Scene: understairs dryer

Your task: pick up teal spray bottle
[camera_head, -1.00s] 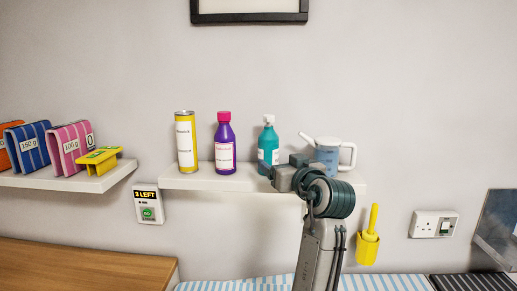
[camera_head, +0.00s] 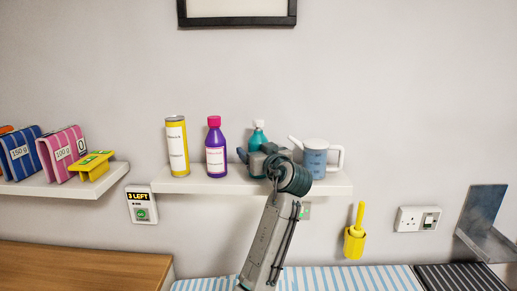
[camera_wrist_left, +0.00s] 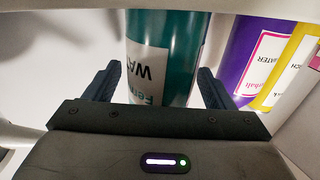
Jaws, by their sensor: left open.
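The teal spray bottle (camera_head: 258,132) stands upright on the middle wall shelf, its white cap and shoulder showing. My left gripper (camera_head: 256,158) is in front of its lower body and hides most of it in the head view. In the left wrist view, which appears upside down, the teal bottle (camera_wrist_left: 180,55) with its white label lies between the two open fingers of my left gripper (camera_wrist_left: 160,75). The fingers are on both sides of it; I cannot tell if either touches. My right gripper is not in view.
On the same shelf (camera_head: 170,186), a purple bottle (camera_head: 215,150) and a yellow can (camera_head: 177,148) stand left of the teal bottle. A blue-grey watering can (camera_head: 314,158) stands close on its right. A yellow brush holder (camera_head: 355,243) hangs below right.

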